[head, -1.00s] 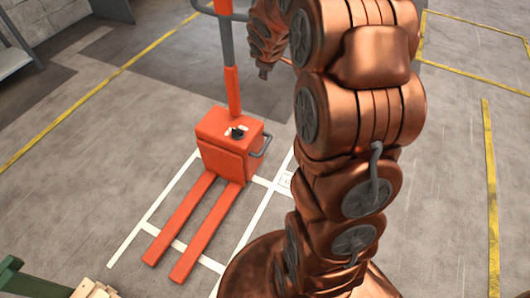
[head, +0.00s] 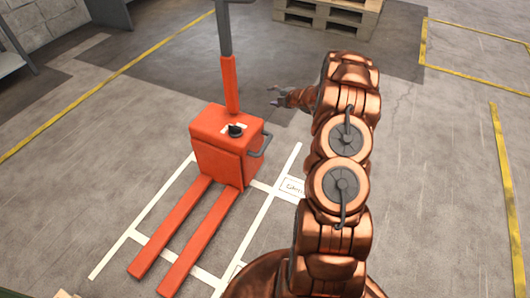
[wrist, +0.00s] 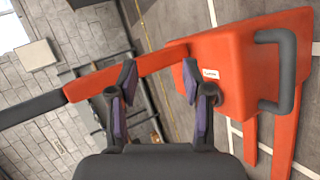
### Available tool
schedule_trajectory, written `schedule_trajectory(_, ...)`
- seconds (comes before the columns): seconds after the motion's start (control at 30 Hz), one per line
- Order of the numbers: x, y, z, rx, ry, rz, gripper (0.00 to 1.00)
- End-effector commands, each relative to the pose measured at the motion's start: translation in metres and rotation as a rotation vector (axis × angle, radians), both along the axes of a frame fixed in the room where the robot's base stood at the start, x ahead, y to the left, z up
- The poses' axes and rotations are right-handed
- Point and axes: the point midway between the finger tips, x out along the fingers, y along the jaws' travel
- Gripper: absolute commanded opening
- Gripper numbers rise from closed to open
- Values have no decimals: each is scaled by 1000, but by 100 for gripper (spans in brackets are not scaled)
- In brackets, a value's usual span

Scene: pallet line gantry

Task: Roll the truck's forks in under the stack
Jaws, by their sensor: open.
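The orange pallet truck (head: 222,148) stands on the floor left of my arm, its mast (head: 231,85) upright with a grey bar at the top. Its two forks (head: 178,236) point toward the lower left of the head view, with bare floor around them. A grey loop handle (head: 262,146) sits on the body's right side. My gripper (head: 276,97) is open and empty, right of the mast and apart from the truck. In the wrist view, the truck body (wrist: 222,75) and loop handle (wrist: 285,70) lie beyond my open fingers (wrist: 160,90). I cannot tell which thing is the stack.
Wooden pallet pieces (head: 328,16) stand at the top of the head view. A sliver of wood (head: 66,294) shows at the bottom left edge. White lines (head: 135,215) frame the truck's spot, and yellow lines (head: 80,98) mark the floor. Open floor lies right of my arm.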

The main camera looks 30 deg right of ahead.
Motion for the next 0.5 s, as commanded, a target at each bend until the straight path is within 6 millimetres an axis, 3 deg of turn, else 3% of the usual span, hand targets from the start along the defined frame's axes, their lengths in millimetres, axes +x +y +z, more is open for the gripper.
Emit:
schedule_trajectory(0.03,-6,-3,-30,-4,-14,33,50)
schedule_trajectory(0.2,-28,2,-95,-12,-87,174,50)
schedule_trajectory(0.4,-65,14,-160,-2,-180,321,50)
schedule_trajectory(0.5,-82,21,-183,5,-221,374,50)
